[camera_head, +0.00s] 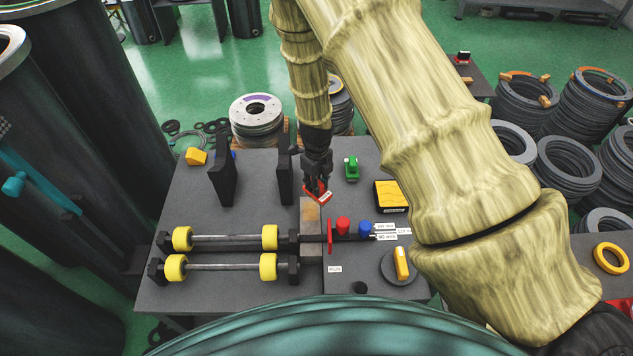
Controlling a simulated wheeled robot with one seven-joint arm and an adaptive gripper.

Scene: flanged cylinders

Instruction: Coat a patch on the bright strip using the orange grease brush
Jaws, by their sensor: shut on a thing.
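My gripper (317,184) points down over the middle of the grey table and is shut on a red-orange piece (318,194) with a small pale mark. This looks like the grease brush; its bristles cannot be made out. Just below and left of it in the picture is a short grey-brown strip (310,216) with a brownish tint. It may be the bright strip, but I cannot be sure. Whether the brush touches it or hangs above it cannot be told from this view.
Two rods with yellow rollers (269,237) lie at the table's (185,205) left. Dark upright plates (222,178) stand behind. Red (343,226) and blue (365,229) knobs, a yellow box (391,196), a green item (351,167) and a yellow-handled dial (401,264) stand to the right.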

